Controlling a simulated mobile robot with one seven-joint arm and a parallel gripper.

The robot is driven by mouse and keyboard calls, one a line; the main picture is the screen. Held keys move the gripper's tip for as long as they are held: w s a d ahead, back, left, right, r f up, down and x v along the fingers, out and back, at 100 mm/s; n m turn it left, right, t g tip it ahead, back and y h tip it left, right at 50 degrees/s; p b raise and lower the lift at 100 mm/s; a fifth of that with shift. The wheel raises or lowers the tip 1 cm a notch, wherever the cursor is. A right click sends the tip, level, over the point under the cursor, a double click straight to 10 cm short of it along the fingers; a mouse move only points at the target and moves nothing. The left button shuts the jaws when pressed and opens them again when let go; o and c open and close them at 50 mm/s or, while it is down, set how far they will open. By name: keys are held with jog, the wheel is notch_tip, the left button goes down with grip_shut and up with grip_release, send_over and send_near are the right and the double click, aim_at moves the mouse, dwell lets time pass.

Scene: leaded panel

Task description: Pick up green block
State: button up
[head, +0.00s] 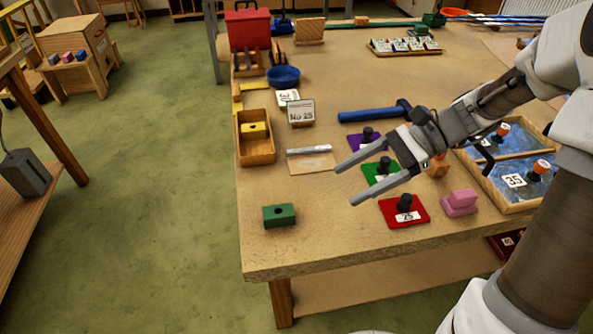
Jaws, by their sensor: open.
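The green block (279,215) lies on the workbench near its left front corner. It is a small rectangular block with a dark round mark on its front face. My gripper (345,186) is open above the bench, to the right of and a little higher in the picture than the block. Its two fingers point left and are spread apart with nothing between them. The gripper is apart from the block. My arm comes in from the right side.
A wooden tray (256,157) holding a yellow block (254,128) stands behind the green block. Purple (359,143), green (371,173) and red (421,211) plates with black knobs lie under and around my gripper. A pink block (460,203) sits right. The bench around the green block is clear.

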jog(key=shift+w+d+f+m+y+b, duration=0.3)
jog(key=shift+w+d+f+m+y, duration=0.35)
jog(key=shift+d+f+m+y, duration=0.1)
jog(key=shift+a, duration=0.1)
jog(key=b, duration=0.3)
send_near(275, 213)
jog(key=x, duration=0.4)
jog(key=shift+w+f, duration=0.1)
jog(key=shift+f, duration=0.2)
jog(key=shift+b+x, duration=0.95)
jog(key=shift+x, duration=1.75)
jog(key=shift+w+r, duration=0.1)
grip_shut()
